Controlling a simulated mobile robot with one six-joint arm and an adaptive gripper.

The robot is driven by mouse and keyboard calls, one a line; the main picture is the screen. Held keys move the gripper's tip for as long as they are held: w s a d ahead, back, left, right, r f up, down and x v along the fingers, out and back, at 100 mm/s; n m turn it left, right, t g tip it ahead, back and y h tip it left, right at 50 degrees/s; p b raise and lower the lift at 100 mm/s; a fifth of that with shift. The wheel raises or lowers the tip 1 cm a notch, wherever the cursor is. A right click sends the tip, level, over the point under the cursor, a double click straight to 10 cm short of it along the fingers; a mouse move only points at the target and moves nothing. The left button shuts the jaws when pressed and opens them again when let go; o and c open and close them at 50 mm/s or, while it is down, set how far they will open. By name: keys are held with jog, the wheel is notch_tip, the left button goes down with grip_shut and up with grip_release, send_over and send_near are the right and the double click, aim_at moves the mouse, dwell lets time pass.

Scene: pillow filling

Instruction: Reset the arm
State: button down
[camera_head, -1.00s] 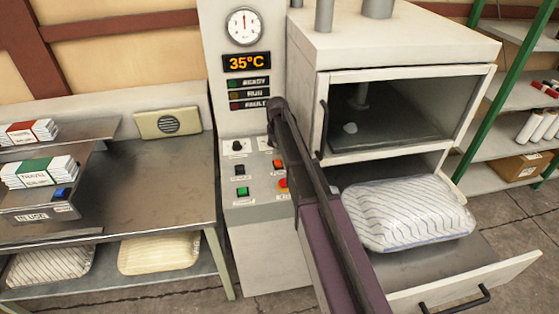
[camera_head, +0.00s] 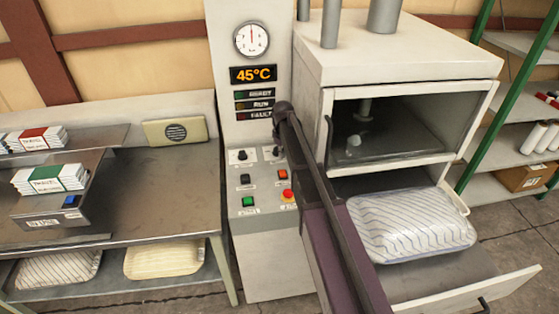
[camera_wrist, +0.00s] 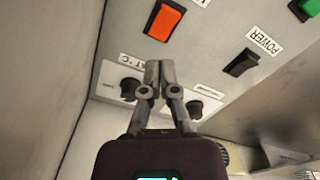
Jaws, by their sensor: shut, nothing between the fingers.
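My arm (camera_head: 325,215) reaches forward across the head view, in front of the machine's control panel. My gripper (camera_wrist: 153,75) shows in the wrist view with its fingers together and nothing between them. It is near the panel's two black knobs (camera_wrist: 130,88), with the orange switch (camera_wrist: 163,21) and the black power switch (camera_wrist: 241,62) close by. Whether the fingertips touch the panel cannot be told. In the head view the control panel (camera_head: 262,212) also has a green button (camera_head: 248,201) and a red button (camera_head: 289,195). The display (camera_head: 253,74) reads 45°C.
A striped pillow (camera_head: 410,225) lies in the open drawer (camera_head: 460,285) at the right. The machine's chamber (camera_head: 410,120) is above it. A steel table (camera_head: 165,185) with bundled packets stands at left, with pillows on its lower shelf. A green-framed shelf (camera_head: 505,110) stands far right.

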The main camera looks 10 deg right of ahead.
jog(key=s+m, duration=0.6)
jog(key=s, duration=2.3)
jog(key=shift+d, duration=0.25)
